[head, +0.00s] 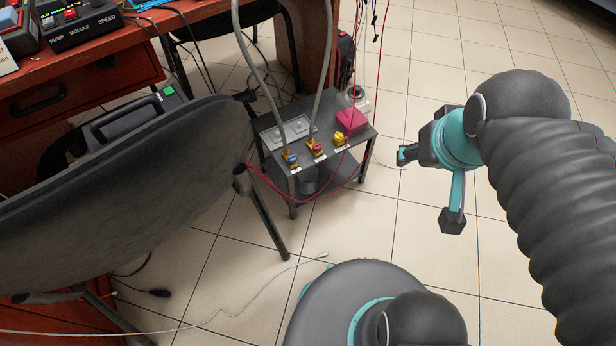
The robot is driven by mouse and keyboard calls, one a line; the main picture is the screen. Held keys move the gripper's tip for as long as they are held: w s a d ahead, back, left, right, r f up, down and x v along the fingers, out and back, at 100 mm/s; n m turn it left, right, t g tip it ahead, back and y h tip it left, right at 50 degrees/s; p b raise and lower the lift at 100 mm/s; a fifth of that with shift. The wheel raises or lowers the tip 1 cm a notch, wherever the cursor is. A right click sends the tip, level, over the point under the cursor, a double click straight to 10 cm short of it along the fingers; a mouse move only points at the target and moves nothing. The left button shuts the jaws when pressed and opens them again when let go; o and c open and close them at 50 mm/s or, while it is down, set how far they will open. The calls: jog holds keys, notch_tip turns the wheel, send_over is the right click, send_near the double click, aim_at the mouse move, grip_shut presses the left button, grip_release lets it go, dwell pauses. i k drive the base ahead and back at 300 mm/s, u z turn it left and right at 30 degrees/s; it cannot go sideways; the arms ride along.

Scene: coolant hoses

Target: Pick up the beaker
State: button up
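A small clear vessel (362,103), which looks like the beaker, stands at the back right corner of the low dark side table (285,178). It is small and partly lost among the thin wires, so its outline is hard to make out. My gripper (428,189) is in the air to the right of the side table, with its two fingers spread wide apart. Nothing is between the fingers, and they do not touch the table or the vessel.
A dark chair (130,190) fills the left. Tiled floor (420,265) is open at right.

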aim_at(312, 175)
jog(key=u, duration=1.9)
jog(key=k, duration=0.8)
jog(key=z, duration=1.8)
